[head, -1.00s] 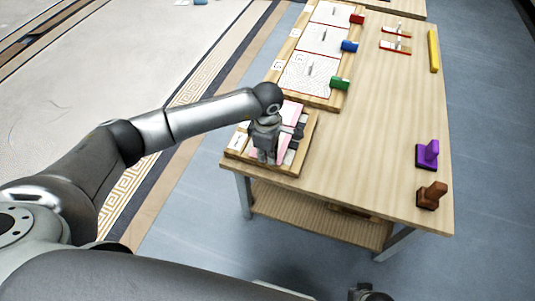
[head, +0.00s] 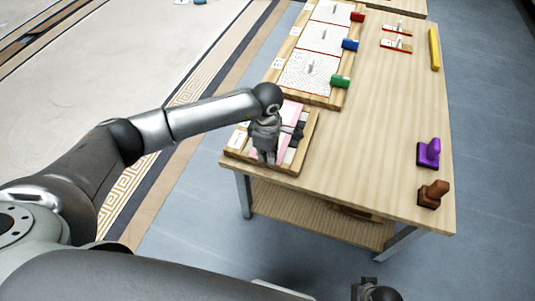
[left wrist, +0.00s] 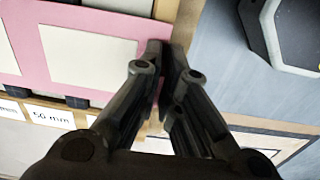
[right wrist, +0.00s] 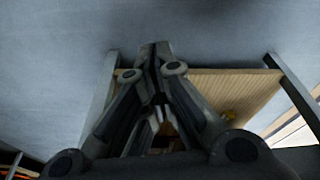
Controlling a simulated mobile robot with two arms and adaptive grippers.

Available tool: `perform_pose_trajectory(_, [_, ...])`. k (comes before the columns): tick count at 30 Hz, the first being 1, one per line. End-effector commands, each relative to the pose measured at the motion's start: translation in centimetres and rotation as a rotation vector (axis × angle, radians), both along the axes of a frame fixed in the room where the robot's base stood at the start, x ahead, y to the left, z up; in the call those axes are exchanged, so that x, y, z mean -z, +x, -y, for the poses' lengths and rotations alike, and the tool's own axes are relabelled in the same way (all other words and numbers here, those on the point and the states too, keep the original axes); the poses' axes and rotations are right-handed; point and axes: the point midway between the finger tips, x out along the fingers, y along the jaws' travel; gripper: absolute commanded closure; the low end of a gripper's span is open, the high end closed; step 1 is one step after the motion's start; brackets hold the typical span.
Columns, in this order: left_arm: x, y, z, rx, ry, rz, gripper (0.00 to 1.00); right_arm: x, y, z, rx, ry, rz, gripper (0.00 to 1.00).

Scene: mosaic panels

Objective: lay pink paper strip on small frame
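The small frame (head: 303,160) is a shallow wooden tray at the table's near left corner. Pink paper (head: 291,114) lies in it, partly hidden by my left gripper (head: 266,158). In the left wrist view the pink paper (left wrist: 108,87) borders cream rectangles, with dark blocks beside it. The left gripper (left wrist: 167,50) points down at the paper's edge by the wooden rim, its fingers nearly together. I cannot tell whether a paper edge is between the tips. My right gripper (right wrist: 156,50) has its fingers together, with nothing seen between them, out beyond the table's near edge.
Purple (head: 429,153) and brown (head: 433,194) stamps and a yellow bar (head: 434,49) are at right. The table's middle is clear.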

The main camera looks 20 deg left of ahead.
Motion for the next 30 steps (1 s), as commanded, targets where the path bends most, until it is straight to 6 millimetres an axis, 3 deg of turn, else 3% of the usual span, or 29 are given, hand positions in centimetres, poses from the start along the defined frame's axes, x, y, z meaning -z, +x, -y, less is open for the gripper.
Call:
perform_pose_trajectory(11, [0.25,0.01,-0.02,0.0,0.0,0.0,1.0,-0.9,-0.09,0.01,0.001,0.0,0.001,1.0])
perform_pose_trajectory(17, [0.25,0.01,-0.02,0.0,0.0,0.0,0.73,-0.93,-0.05,0.02,0.001,0.001,0.003,1.0])
perform_pose_trajectory(30, [-0.08,0.02,0.0,0.0,0.0,0.0,0.73,-0.79,0.25,0.12,0.002,-0.002,0.006,1.0])
